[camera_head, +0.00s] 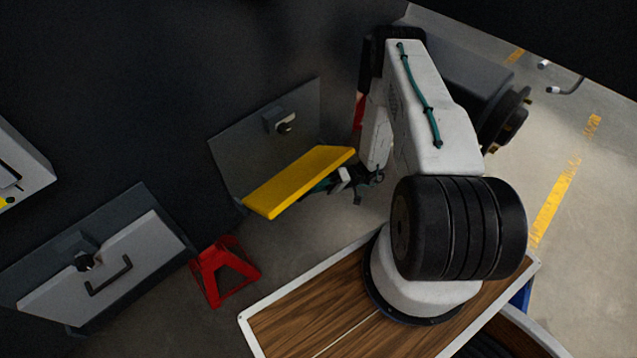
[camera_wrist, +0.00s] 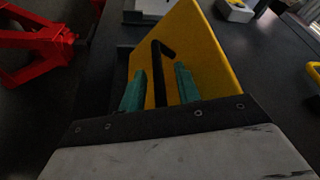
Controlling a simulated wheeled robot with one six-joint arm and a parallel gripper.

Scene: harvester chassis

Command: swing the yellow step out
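The yellow step (camera_head: 300,181) sticks out from a dark grey panel (camera_head: 240,155) in the head view. It fills the upper middle of the wrist view (camera_wrist: 213,55). A black bent handle (camera_wrist: 158,68) is on the step's face towards my gripper. My gripper (camera_wrist: 159,76) has its two green fingers apart, one on each side of the handle, with yellow showing between handle and fingers. In the head view my gripper (camera_head: 322,185) is beside the step's lower right edge, its fingertips partly hidden by the step.
A red jack stand (camera_head: 222,268) stands on the floor left of my base. Dark chassis wall (camera_head: 150,90) rises behind. Open floor with yellow lines (camera_head: 555,205) lies to the right.

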